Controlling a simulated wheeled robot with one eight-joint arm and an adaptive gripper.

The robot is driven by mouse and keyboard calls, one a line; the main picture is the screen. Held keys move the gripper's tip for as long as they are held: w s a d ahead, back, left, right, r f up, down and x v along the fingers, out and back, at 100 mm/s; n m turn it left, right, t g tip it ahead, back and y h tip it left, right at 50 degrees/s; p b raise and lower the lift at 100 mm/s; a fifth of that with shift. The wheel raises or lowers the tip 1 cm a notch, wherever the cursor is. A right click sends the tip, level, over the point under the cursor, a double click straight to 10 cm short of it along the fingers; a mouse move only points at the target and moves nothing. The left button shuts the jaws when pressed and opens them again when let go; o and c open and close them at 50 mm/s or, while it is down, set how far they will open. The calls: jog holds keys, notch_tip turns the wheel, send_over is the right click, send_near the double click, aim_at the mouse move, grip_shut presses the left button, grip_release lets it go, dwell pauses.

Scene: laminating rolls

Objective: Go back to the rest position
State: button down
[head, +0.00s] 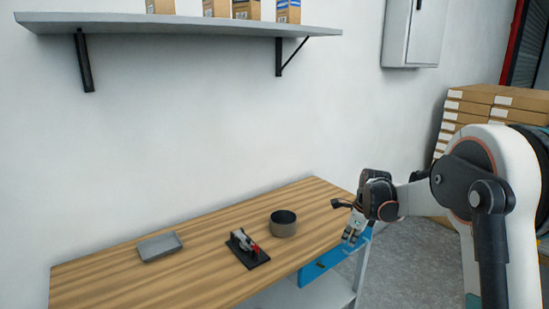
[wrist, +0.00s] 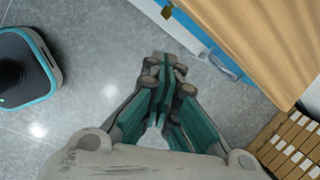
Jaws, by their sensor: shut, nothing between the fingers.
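My gripper (head: 352,236) is in the head view at the right end of the wooden workbench (head: 190,285), by its blue drawer front. In the wrist view my gripper (wrist: 167,75) points down over the grey floor, beside the bench edge (wrist: 262,60). Its teal-lined fingers are together, with nothing between them.
On the bench are a grey tray (head: 160,246), a black and red clamp-like tool (head: 246,248) and a dark round bowl (head: 283,223). A shelf (head: 180,24) with boxes hangs above. Stacked cartons (head: 468,110) stand at the right. Floor (head: 415,265) shows right of the bench.

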jog(key=s+a+r+n+t, duration=0.1)
jog(key=s+a+r+n, duration=0.1)
jog(key=s+r+n, duration=0.6)
jog(key=s+a+r+n+t, duration=0.1)
jog(key=s+a+r+n, duration=0.15)
jog(key=s+r, duration=0.55)
jog(key=s+f+n+t, duration=0.1)
jog(key=s+f+n, duration=0.1)
jog(key=s+n, duration=0.4)
jog(key=s+f+n+t+h, duration=0.1)
jog(key=s+n, duration=0.6)
jog(key=s, duration=0.9)
jog(key=shift+s+a+f, duration=0.4)
jog(key=shift+a+f, duration=0.05)
jog(key=shift+f, duration=0.2)
